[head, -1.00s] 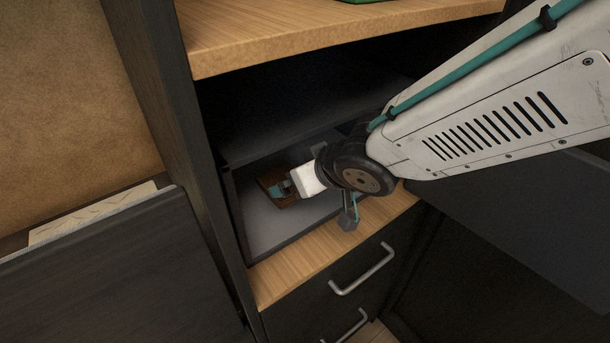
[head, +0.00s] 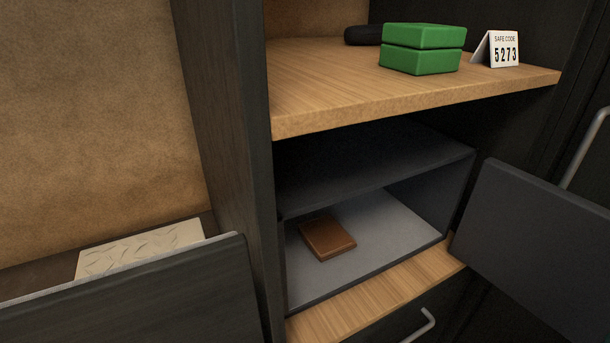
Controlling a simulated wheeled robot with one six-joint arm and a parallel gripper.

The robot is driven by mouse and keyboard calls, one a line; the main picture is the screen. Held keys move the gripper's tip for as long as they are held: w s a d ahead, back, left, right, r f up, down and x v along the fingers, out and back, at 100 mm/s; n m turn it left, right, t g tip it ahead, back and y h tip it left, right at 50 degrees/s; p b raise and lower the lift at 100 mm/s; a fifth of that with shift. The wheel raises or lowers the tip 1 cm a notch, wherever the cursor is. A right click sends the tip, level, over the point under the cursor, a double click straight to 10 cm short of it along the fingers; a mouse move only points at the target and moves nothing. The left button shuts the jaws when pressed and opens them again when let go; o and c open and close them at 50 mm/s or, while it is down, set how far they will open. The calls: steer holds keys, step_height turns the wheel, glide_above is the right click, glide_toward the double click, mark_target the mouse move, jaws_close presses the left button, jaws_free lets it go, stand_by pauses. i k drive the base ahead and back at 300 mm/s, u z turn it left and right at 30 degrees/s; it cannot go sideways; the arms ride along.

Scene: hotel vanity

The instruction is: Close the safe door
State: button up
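The safe (head: 362,283) is a dark grey box in the cabinet niche, and its front is open. A brown wallet-like item (head: 327,237) lies flat on its pale grey floor, toward the left side. The safe door (head: 535,240) is a dark flat panel swung wide open to the right of the safe. It stands out from the cabinet, and its right part runs out of the picture. My gripper is not in view.
Above the safe is a wooden shelf (head: 330,90) with green boxes (head: 422,50), a dark rounded item (head: 364,35) and a safe-code card (head: 497,49). A drawer handle (head: 421,326) is below. A dark panel (head: 140,295) stands at lower left.

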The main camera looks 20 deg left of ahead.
mark_target(546, 246)
steer(key=u, duration=1.6)
steer(key=k, duration=0.65)
steer(key=z, duration=0.8)
